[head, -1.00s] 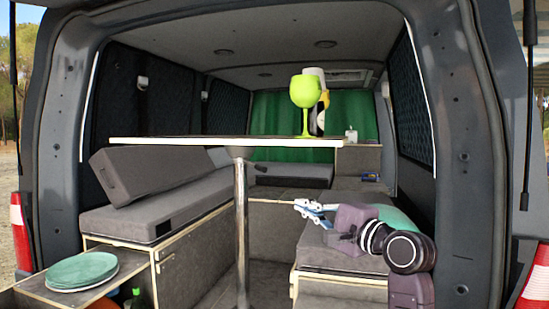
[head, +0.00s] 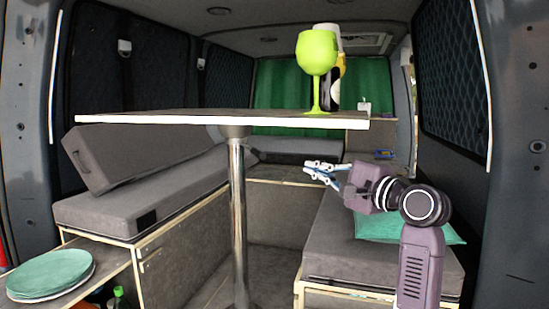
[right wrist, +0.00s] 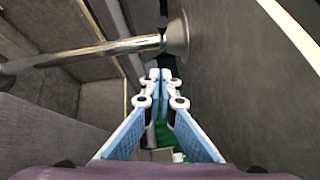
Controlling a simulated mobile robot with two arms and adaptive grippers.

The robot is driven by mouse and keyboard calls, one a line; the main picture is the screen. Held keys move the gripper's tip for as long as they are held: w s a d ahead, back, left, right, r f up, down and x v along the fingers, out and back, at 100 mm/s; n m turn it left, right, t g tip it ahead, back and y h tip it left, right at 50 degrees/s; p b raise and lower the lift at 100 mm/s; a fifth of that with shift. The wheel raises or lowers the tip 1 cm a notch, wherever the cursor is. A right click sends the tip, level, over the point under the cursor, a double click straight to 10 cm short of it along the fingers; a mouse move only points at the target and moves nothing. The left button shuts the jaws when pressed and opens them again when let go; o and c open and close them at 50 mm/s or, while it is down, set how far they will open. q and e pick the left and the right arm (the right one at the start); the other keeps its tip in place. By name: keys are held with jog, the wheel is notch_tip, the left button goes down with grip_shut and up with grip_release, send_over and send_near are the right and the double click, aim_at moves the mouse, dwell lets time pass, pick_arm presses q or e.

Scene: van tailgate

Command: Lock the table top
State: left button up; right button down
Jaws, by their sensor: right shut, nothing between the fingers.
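The table top (head: 170,117) stands level on a shiny metal post (head: 237,215) in the middle of the van; in the right wrist view its grey underside (right wrist: 235,70) fills the right. A round metal collar (right wrist: 177,41) joins the post (right wrist: 90,52) to the underside. My right gripper (head: 308,170) is shut and empty, below the table's right part and to the right of the post. In the right wrist view its fingertips (right wrist: 160,76) meet just below the collar in the picture, apart from it as far as I can tell. My left gripper is out of view.
A lime green goblet (head: 317,65) and a dark bottle (head: 332,85) stand on the table's right part. Cushioned benches flank the post, left (head: 140,190) and right (head: 335,245). Teal plates (head: 48,275) lie at lower left. The floor between the benches looks free.

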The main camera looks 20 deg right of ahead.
jog(key=w+a+r+p, duration=0.1)
jog(key=w+a+p, duration=0.3)
jog(key=w+a, duration=0.3)
jog(key=shift+w, duration=1.1)
jog(key=shift+a, duration=0.1)
